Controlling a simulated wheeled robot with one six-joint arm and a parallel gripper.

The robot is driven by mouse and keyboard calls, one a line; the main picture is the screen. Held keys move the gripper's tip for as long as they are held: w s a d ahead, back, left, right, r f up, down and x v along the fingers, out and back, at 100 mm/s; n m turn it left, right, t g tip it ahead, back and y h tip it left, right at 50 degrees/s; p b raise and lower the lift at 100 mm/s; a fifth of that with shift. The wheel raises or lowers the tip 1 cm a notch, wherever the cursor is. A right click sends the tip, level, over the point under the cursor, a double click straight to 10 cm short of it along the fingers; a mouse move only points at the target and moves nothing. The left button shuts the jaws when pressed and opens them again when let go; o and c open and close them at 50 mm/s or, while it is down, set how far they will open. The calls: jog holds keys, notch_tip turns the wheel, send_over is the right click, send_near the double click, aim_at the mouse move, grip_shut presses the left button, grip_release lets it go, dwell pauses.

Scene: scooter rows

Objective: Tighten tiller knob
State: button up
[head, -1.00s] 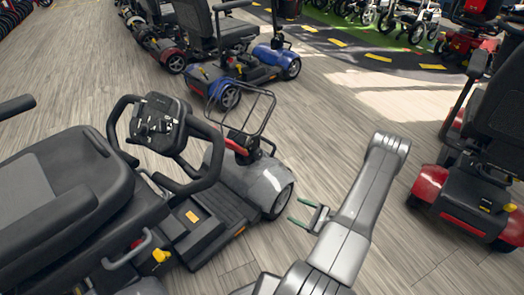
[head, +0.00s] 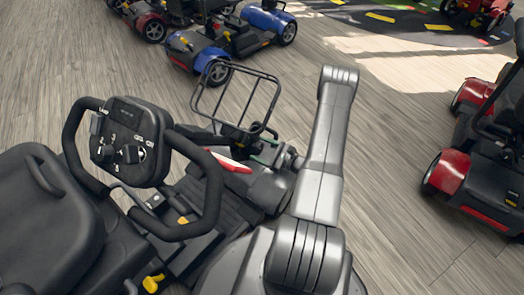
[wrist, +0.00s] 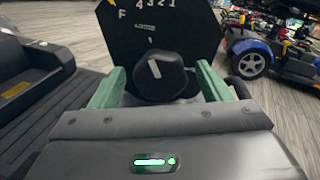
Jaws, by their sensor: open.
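My gripper (wrist: 163,82) is open, with one green finger on each side of the knob. I cannot tell whether the fingers touch it. In the head view the scooter's tiller (head: 130,140), with its black handlebar loop and dial panel, stands at left. My gripper (head: 264,148) is beyond the tiller, low by the scooter's front, partly hidden by the arm. I cannot pick out the knob there.
A wire basket (head: 236,95) rises close behind my gripper. The scooter's seat (head: 40,210) is at left. A blue scooter (head: 205,50) stands at the back and a red one (head: 480,160) at right. Bare wood floor (head: 390,170) lies right of my arm.

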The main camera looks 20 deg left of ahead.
jog(key=shift+a, duration=0.1)
jog(key=c, duration=1)
jog(key=shift+m, duration=0.4)
jog(key=m+b, duration=0.1)
jog(key=m, duration=0.2)
jog(key=shift+w+f+b, duration=0.1)
jog(key=shift+b, duration=0.2)
jog(key=m, duration=0.5)
jog(key=shift+b, duration=0.4)
jog(key=m, duration=0.6)
jog(key=shift+w+m, duration=0.1)
jog(key=shift+m, duration=0.3)
jog(key=m, duration=0.6)
jog(key=shift+f+m, duration=0.1)
jog(key=shift+m, duration=0.2)
